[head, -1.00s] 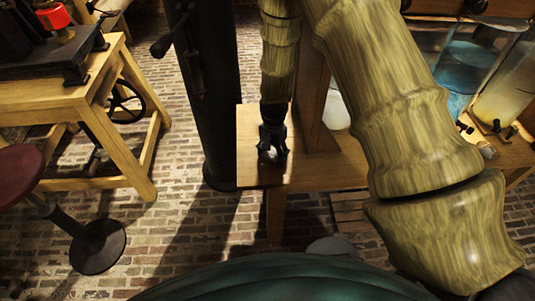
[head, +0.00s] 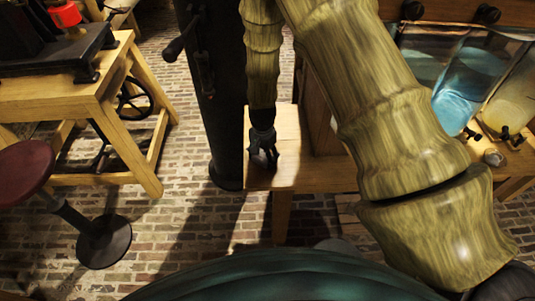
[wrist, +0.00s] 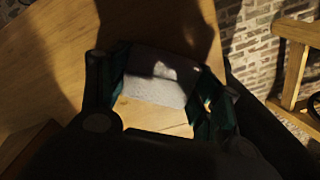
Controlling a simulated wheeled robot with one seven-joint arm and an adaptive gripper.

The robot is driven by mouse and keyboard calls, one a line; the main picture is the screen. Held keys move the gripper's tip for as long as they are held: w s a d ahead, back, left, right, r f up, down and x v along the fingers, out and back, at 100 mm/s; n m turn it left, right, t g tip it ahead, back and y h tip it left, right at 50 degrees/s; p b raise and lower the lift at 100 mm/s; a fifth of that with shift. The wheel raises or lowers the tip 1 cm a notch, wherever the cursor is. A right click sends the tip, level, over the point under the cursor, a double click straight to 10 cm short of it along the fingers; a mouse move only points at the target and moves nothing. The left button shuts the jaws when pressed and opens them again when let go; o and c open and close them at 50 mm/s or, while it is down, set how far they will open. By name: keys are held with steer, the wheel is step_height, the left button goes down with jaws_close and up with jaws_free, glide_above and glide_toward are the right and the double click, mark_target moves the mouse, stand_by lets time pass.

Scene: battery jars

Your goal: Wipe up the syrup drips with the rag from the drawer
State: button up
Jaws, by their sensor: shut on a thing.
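My gripper (head: 265,160) is low over the left end of a wooden bench (head: 272,181), pointing down. In the wrist view, my gripper (wrist: 162,100) is shut on a pale grey rag (wrist: 155,88), which spans between its dark green fingers. The rag is at or just above the wood; I cannot tell whether it touches. In the head view the rag is hidden or too small to make out. I cannot make out any syrup drips on the wood, part of which lies in dark shadow. The drawer is not clearly seen.
Glass jars with blue (head: 462,92) and yellowish liquid (head: 510,100) stand on the bench at right, behind my arm. A dark iron column (head: 222,110) is close left of the bench end. A red stool (head: 25,168) and wooden table (head: 105,85) are further left.

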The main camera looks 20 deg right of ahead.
mark_target(263, 157)
step_height(263, 157, up, 4)
steer(key=shift+f+p, duration=0.2)
steer(key=shift+p, duration=0.75)
steer(key=shift+r+p, duration=1.6)
steer(key=shift+r, duration=0.65)
